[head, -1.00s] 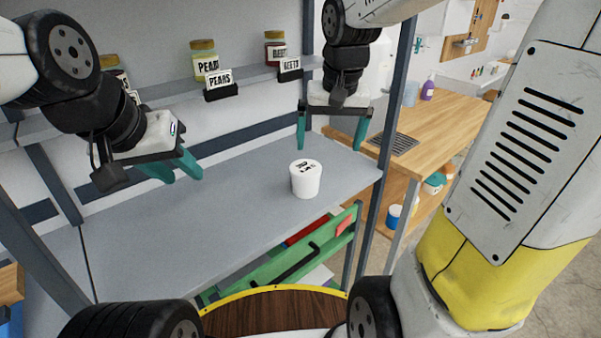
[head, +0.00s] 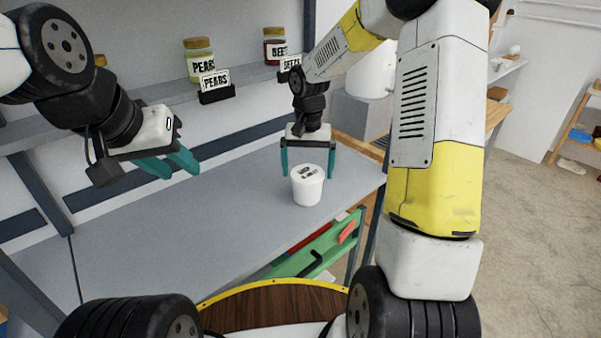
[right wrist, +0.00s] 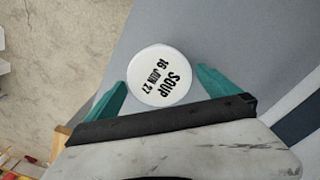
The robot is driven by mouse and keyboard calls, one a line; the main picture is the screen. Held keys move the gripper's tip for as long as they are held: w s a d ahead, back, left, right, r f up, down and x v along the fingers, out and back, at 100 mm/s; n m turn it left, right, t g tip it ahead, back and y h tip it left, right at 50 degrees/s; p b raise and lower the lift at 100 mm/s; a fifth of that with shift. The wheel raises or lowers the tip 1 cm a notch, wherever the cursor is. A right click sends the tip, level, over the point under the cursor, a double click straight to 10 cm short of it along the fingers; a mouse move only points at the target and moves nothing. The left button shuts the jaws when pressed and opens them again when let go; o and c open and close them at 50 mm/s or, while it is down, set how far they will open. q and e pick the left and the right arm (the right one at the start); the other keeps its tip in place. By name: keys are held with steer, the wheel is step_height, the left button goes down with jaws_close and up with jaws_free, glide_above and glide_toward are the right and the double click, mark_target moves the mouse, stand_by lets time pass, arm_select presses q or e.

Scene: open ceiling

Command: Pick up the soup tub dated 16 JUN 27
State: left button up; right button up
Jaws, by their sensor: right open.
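The white soup tub (head: 307,188) stands upright on the grey shelf surface (head: 200,235). In the right wrist view its round lid (right wrist: 158,76) reads "SOUP 16 JUN 27".
A back ledge carries a pears jar (head: 199,60), a pears label (head: 215,84) and a beets jar (head: 275,46). A shelf post stands right of the tub. A green rack (head: 310,250) sits below the front edge. The shelf left of the tub is clear.

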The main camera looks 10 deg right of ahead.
steer(key=shift+s+f, duration=0.1)
steer(key=shift+f, duration=1.3)
steer(key=c, duration=1.6)
steer(key=shift+r, duration=0.1)
steer(key=shift+c, duration=0.8)
